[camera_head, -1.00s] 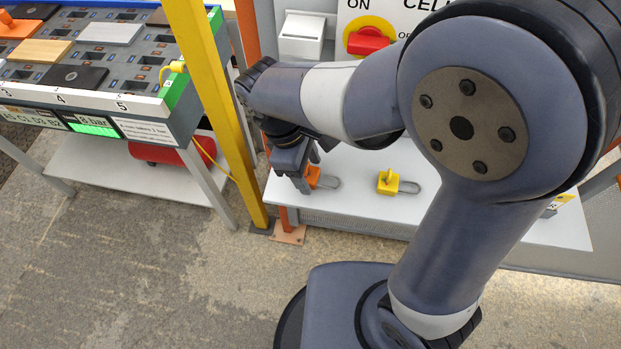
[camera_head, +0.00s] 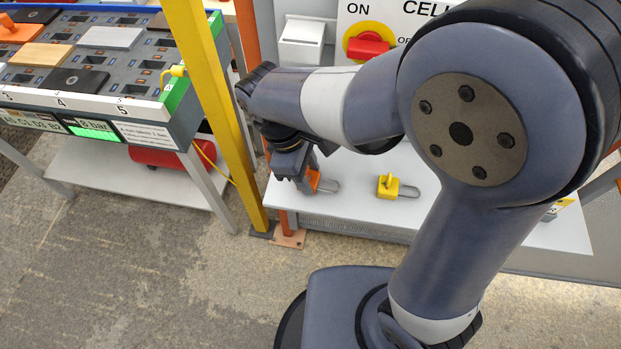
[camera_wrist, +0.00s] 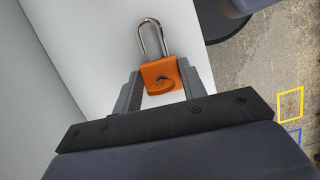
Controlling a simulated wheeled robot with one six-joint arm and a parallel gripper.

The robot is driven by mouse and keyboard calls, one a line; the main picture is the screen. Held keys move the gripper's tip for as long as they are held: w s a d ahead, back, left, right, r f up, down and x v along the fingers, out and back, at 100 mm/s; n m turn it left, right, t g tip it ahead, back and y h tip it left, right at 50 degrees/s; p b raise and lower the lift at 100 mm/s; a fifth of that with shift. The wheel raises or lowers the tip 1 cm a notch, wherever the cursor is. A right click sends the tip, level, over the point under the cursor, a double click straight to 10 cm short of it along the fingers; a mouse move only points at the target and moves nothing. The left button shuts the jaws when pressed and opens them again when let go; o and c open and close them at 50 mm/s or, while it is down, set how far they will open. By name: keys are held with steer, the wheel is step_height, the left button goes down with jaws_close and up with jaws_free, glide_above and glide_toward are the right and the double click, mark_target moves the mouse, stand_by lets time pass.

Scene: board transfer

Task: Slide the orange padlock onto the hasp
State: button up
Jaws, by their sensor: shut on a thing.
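The orange padlock (camera_wrist: 162,76) is between the two fingertips of my gripper (camera_wrist: 160,90) in the wrist view, with its silver shackle pointing away from the palm. My gripper (camera_head: 307,178) is shut on it low at the left end of the white shelf in the head view, where the padlock (camera_head: 314,181) shows as a small orange patch beside the fingers. Whether the padlock touches the shelf cannot be told. I cannot make out the hasp in either view.
A yellow padlock (camera_head: 388,187) lies on the white shelf (camera_head: 360,208) to the right. A red rotary switch (camera_head: 368,45) is on the panel behind. A yellow post (camera_head: 213,110) stands close left of my gripper. A rack with boards (camera_head: 160,103) is further left.

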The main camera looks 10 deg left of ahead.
steer(key=shift+r+p, duration=2.7)
steer(key=shift+r, duration=0.4)
steer(key=shift+f, duration=0.1)
